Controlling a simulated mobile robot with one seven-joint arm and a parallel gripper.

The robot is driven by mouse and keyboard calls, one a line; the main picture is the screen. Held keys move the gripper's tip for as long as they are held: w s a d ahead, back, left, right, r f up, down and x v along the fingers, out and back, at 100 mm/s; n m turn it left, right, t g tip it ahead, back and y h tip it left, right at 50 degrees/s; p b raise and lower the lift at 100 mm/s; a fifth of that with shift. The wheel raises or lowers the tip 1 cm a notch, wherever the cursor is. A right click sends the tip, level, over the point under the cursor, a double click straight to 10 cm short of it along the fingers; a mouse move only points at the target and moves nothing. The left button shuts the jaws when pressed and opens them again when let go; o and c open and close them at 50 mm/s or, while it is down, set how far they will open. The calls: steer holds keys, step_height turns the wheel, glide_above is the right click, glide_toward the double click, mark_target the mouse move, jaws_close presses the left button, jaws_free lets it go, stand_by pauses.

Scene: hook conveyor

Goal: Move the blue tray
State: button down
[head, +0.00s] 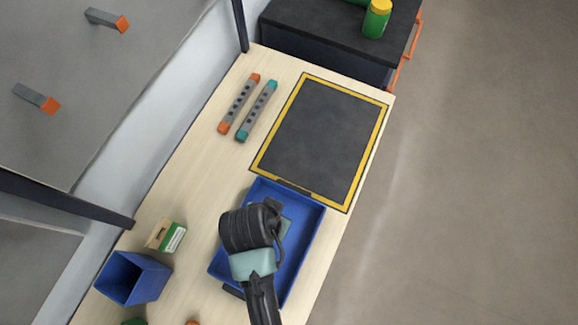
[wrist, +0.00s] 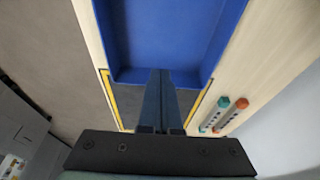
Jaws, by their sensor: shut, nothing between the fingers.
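The blue tray (head: 303,237) lies on the pale wooden table, just in front of a dark mat with a yellow border (head: 318,140). My arm hides part of the tray's middle and left side in the head view. The tray fills the upper middle of the wrist view (wrist: 175,35). My gripper (wrist: 160,75) is shut and empty, its fingertips appearing over the tray's end wall next to the mat. Whether they touch it is unclear.
Two grey bars with orange (head: 239,104) and teal (head: 257,111) ends lie left of the mat. A blue bin (head: 133,278) and a small green-and-white box (head: 173,237) stand at the left. A dark cabinet (head: 320,35) stands beyond the table. The mat is empty.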

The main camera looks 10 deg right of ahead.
glide_toward(292, 199)
steer(key=f, duration=0.1)
steer(key=s+a+f, duration=0.1)
steer(key=f, duration=0.1)
steer(key=s+f, duration=0.1)
steer(key=shift+s+a+f+p, duration=0.25)
steer(key=shift+p, duration=0.05)
steer(key=w+d, duration=0.1)
steer(key=w+p, duration=0.1)
steer(key=shift+w+d+f, duration=0.1)
steer(key=shift+w+d, duration=0.15)
steer(key=shift+d, duration=0.15)
steer(key=shift+w+d+f, duration=0.15)
steer(key=shift+w+d, duration=0.15)
steer(key=shift+w, duration=0.2)
